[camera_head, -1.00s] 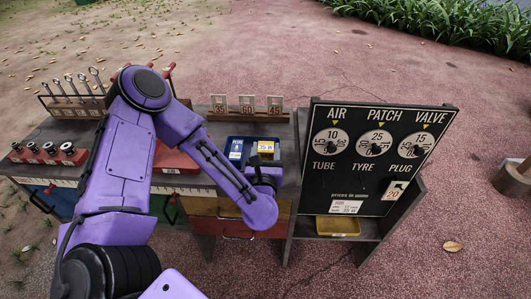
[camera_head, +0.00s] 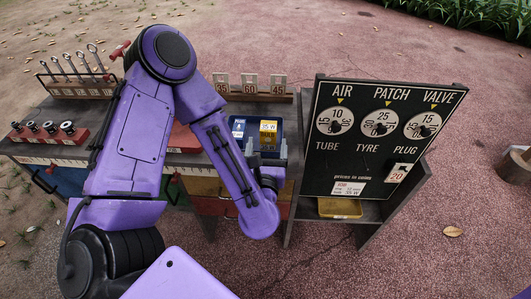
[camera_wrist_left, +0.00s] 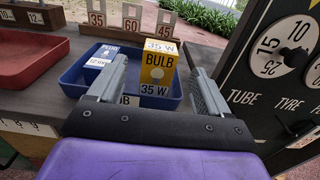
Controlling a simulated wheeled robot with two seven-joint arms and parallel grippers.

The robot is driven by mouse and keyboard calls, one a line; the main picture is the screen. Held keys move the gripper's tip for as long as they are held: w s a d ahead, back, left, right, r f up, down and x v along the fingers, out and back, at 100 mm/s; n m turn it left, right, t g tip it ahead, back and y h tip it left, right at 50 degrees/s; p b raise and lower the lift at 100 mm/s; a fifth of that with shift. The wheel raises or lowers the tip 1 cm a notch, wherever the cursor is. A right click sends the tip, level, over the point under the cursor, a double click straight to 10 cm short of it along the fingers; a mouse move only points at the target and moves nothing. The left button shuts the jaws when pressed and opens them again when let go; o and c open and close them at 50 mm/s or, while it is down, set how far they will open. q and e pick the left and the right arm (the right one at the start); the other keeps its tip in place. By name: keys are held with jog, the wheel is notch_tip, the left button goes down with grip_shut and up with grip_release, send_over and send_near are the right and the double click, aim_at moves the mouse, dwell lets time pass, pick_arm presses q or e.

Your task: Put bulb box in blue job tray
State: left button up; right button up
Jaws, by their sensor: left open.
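The yellow bulb box (camera_head: 268,133), marked BULB and 35 W, stands upright inside the blue job tray (camera_head: 280,125). In the left wrist view the bulb box (camera_wrist_left: 158,73) stands between and beyond the fingers of my left gripper (camera_wrist_left: 160,72). Those fingers are apart, and gaps show on both sides of the box. The near wall of the blue tray (camera_wrist_left: 72,88) is partly hidden by the gripper. In the head view my left gripper (camera_head: 269,158) is at the tray's near side, partly hidden by its arm. My right gripper is out of view.
A blue plug box (camera_head: 238,128) sits left of the bulb box in the tray. Number cards (camera_head: 249,83) stand behind the tray. The tall black price board (camera_head: 380,140) rises close on the right. A red tray (camera_wrist_left: 28,58) lies to the left.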

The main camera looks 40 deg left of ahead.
pick_arm(q)
jog(key=shift+p+v, duration=1.35)
jog(key=shift+v, duration=1.5)
notch_tip(320, 180, down, 13)
jog(key=s+m+g+h, duration=0.3)
jog(key=m+h, duration=0.2)
jog(key=m, duration=1.4)
jog(key=s+a+f+m+g, duration=0.2)
jog(key=s+f+m+g, duration=0.2)
jog(key=s+f+m, duration=0.2)
jog(key=s+a+f+m+g, duration=0.3)
jog(key=s+f+m+g, duration=0.2)
jog(key=s+m, duration=0.3)
jog(key=shift+s+a+f+m+h, duration=0.35)
jog(key=shift+f+m, duration=0.5)
jog(key=shift+m, duration=0.35)
jog(key=shift+w, duration=0.1)
jog(key=shift+c, duration=0.3)
